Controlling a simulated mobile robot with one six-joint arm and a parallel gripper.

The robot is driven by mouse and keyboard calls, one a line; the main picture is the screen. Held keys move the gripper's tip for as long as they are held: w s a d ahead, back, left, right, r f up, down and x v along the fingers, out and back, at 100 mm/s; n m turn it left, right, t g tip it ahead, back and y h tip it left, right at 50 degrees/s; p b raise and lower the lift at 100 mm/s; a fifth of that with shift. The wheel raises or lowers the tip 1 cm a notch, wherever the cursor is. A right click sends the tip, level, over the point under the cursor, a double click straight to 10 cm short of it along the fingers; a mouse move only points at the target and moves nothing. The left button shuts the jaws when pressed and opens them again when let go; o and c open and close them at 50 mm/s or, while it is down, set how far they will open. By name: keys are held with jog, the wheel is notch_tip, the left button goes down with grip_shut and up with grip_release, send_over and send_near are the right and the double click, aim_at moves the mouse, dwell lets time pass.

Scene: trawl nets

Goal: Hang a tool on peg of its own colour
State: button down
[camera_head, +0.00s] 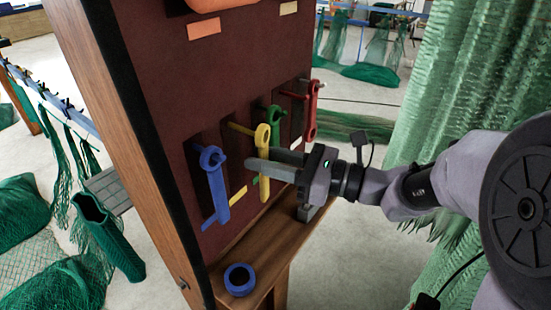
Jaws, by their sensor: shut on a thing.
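A yellow tool (265,190) with a ring at its top stands upright in front of the dark red board. Its ring is at the outer end of the yellow peg (239,128); I cannot tell how far the peg passes through it. My gripper (262,164) comes from the right and is shut on the yellow tool's shank just below the ring, one finger crossing in front of it. A blue tool (217,192) hangs on a blue peg to the left. A green tool (275,114), partly hidden, and a red tool (311,108) hang to the right.
A wooden shelf (255,248) juts out below the board (160,120), with a blue ring-shaped object (240,279) at its near end. Green nets (445,85) hang at the right. Floor is open in front of the shelf.

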jog(key=shift+w+p+x, duration=0.25)
jog(key=shift+p+x, duration=0.05)
jog(key=shift+x, duration=0.8)
jog(key=shift+w+a+f+b, duration=0.4)
jog(key=shift+w+a+f, duration=0.05)
jog(key=shift+a, duration=0.2)
jog(key=c, duration=1.1)
grip_release()
